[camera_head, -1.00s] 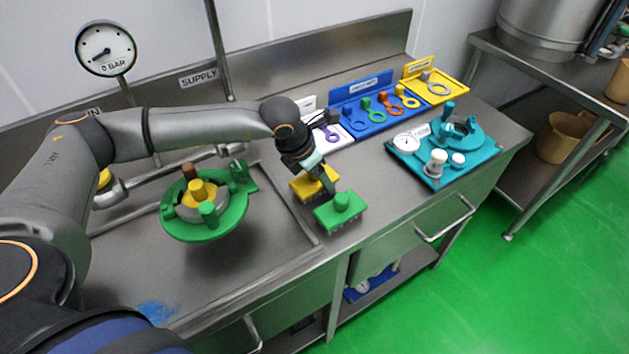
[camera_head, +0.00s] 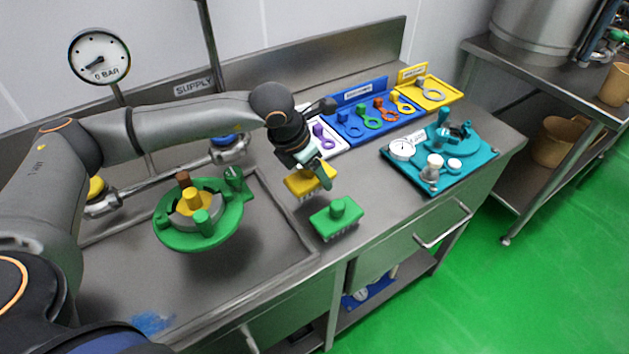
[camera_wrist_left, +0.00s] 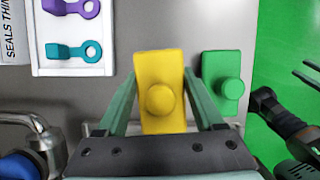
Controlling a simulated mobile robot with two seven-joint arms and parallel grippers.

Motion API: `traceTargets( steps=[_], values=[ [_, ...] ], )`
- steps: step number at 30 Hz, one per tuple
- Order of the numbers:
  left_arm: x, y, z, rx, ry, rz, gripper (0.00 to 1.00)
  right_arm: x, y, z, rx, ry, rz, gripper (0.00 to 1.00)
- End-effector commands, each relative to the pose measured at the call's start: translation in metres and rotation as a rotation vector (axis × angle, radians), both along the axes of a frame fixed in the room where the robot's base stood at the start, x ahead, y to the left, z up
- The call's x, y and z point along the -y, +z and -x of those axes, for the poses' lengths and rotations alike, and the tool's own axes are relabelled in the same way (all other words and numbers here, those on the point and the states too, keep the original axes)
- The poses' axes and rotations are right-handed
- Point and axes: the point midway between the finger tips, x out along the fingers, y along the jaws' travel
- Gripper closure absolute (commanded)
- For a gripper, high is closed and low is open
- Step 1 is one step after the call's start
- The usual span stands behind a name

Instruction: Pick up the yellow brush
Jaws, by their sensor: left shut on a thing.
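The yellow brush (camera_head: 308,182) is a block with a round knob and bristles below, at the middle of the head view. My left gripper (camera_head: 326,172) is shut on it, and the near finger hides part of it. In the left wrist view the yellow brush (camera_wrist_left: 160,92) sits between the two fingers of my left gripper (camera_wrist_left: 160,85), knob facing the camera. Its bristles show over the steel counter; whether they touch it I cannot tell. Dark prongs (camera_wrist_left: 305,77) at the right edge of the wrist view may be my right gripper; their state is unclear.
A green brush (camera_head: 337,218) stands close beside the yellow one, towards the counter's front. A green ring fixture (camera_head: 172,236) is over the sink on the left. A white tray (camera_head: 338,147), blue tray (camera_head: 352,99) and teal tray (camera_head: 436,184) lie to the right.

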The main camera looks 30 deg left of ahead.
Motion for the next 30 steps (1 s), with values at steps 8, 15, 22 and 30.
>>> traceTargets(
  steps=[8, 15, 22, 30],
  values=[
    [0.023, 0.057, 0.055, 0.003, -0.009, -0.001, 0.89, 0.0, -0.009, 0.0, 0.001, 0.0, 0.0, 0.5],
    [0.042, 0.079, 0.1, 0.003, -0.006, -0.001, 0.89, -0.001, -0.016, 0.0, -0.005, 0.002, -0.001, 0.5],
    [0.051, 0.091, 0.122, 0.001, -0.003, -0.001, 0.89, -0.004, -0.016, -0.001, -0.007, 0.007, -0.003, 0.5],
    [0.051, 0.092, 0.125, -0.002, 0.0, -0.001, 0.89, -0.005, -0.012, -0.003, 0.001, 0.008, -0.006, 0.5]
  ],
)
